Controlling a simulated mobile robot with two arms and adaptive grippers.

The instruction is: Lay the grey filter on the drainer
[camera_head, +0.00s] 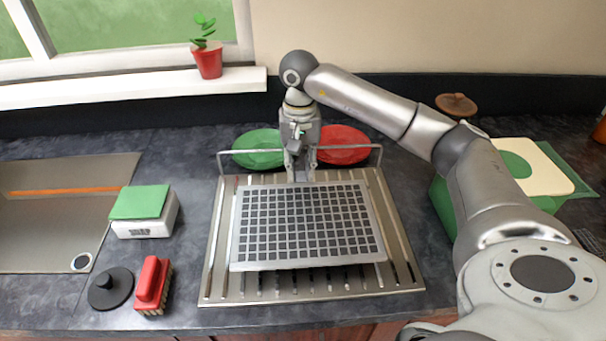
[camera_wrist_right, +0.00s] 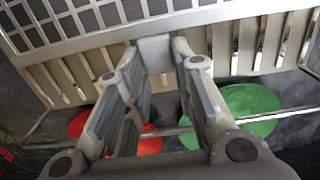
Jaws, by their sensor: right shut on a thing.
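The grey filter (camera_head: 308,222) is a flat rectangular panel with a dark square grid and a light metal frame. It lies over the slatted metal drainer (camera_head: 215,285), slightly turned; I cannot tell whether it touches the slats all over. My right gripper (camera_head: 301,176) points down at the filter's far edge. In the right wrist view, my right gripper (camera_wrist_right: 156,52) is shut on a small grey tab at the filter's edge (camera_wrist_right: 100,40). The drainer's slats (camera_wrist_right: 235,45) show beyond that edge. My left gripper is not in view.
A green plate (camera_head: 258,148) and a red plate (camera_head: 344,145) stand behind the drainer's rail. A white box with green top (camera_head: 145,212), a black stopper (camera_head: 110,289) and a red brush (camera_head: 152,283) are left, near the sink (camera_head: 60,240). A green bin (camera_head: 443,208) is right.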

